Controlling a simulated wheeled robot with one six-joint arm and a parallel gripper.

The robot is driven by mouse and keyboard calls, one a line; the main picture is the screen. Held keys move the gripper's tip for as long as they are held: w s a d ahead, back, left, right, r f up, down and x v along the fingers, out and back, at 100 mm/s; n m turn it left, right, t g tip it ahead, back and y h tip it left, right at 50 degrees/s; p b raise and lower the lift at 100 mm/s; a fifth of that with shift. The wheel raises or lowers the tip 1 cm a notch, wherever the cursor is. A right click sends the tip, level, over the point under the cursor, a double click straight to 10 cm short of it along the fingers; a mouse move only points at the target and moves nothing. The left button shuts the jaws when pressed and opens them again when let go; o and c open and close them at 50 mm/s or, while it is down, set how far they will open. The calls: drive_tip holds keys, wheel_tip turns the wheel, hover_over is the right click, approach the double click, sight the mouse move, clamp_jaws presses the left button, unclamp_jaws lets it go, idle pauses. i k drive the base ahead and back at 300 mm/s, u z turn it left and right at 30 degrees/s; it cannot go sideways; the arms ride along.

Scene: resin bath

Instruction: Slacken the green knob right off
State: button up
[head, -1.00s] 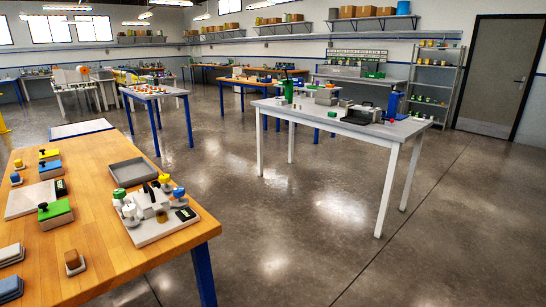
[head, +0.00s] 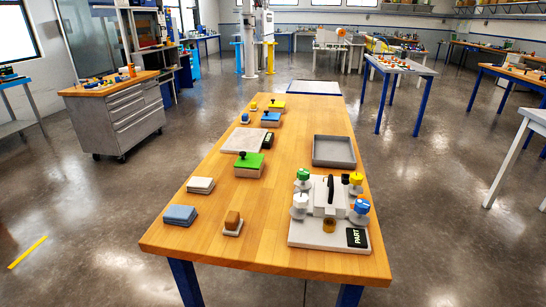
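The green knob (head: 303,175) sits on top of a white post at the back left of a white fixture (head: 315,237) on the wooden table. A yellow knob (head: 355,179) is at the fixture's back right, a blue knob (head: 361,207) at the front right and a white knob (head: 299,201) at the front left. A black handle stands in the middle, with an amber piece in front of it. A black label reading PART lies at the fixture's front right corner. My gripper does not show in the head view.
A grey tray (head: 334,163) lies behind the fixture. A green-topped block (head: 249,165), a blue-topped block (head: 271,119), cloth-like stacks and a brown block (head: 232,222) stand to the left. Open floor surrounds the wooden table (head: 270,250).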

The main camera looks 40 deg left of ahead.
sight(303, 175)
drive_tip(key=u, duration=0.7)
drive_tip(key=i, duration=1.05)
drive_tip(key=u, duration=0.6)
